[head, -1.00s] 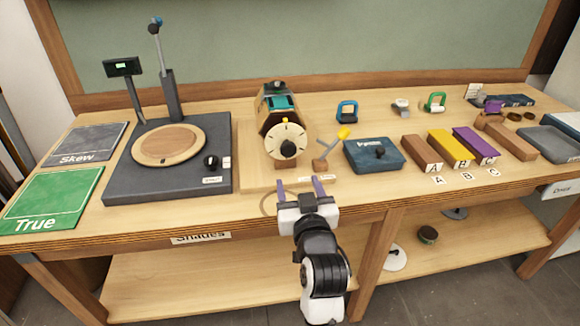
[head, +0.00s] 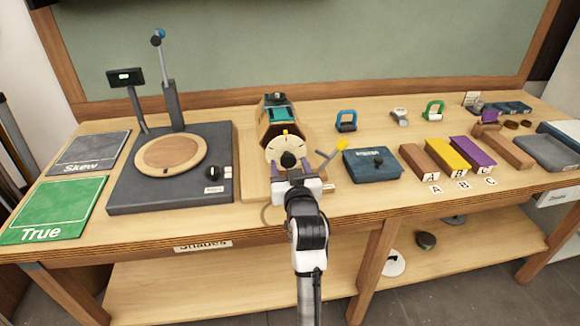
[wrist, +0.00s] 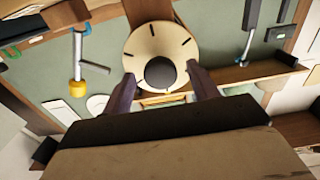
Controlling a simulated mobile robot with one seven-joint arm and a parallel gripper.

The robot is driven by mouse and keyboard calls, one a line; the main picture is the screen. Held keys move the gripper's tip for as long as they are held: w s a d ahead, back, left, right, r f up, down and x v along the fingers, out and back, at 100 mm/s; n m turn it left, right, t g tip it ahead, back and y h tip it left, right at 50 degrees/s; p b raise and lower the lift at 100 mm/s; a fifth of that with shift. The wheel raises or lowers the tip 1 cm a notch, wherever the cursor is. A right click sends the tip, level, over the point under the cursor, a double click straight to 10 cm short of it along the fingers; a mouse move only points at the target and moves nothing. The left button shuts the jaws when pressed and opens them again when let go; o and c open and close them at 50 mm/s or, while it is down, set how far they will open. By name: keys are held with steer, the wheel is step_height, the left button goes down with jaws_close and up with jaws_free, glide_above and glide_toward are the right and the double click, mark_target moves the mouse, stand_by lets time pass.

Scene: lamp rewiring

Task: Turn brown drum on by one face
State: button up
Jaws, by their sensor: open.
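The brown drum (head: 267,126) lies on its stand on the bench, with a teal panel (head: 276,113) on top. Its near end carries a cream dial (head: 284,149) with dark marks, a yellow pointer at the top and a black knob (head: 288,160) low on it. In the wrist view the dial (wrist: 148,42) and the knob (wrist: 160,73) show between the fingers. My gripper (head: 292,168) is open in front of the dial, its two purple fingers to either side of the knob. I cannot tell whether they touch it.
A yellow-tipped lever (head: 342,145) stands just right of the drum. A blue box (head: 372,166) with a black knob lies farther right, then brown, yellow and purple blocks. A dark turntable base (head: 218,150) is at left.

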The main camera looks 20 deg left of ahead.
steer(key=c, duration=1)
steer(key=shift+f+n+b, duration=0.1)
steer(key=shift+n+b, duration=0.45)
steer(key=shift+n, duration=0.05)
steer(key=shift+n+b, duration=1.7)
steer(key=shift+n, duration=0.7)
steer(key=shift+d+n+b, duration=0.1)
steer(key=shift+n+b, duration=1.6)
steer(key=shift+n, duration=0.7)
steer(key=shift+n+b, duration=0.3)
steer(key=shift+n, duration=0.3)
steer(key=o, duration=1)
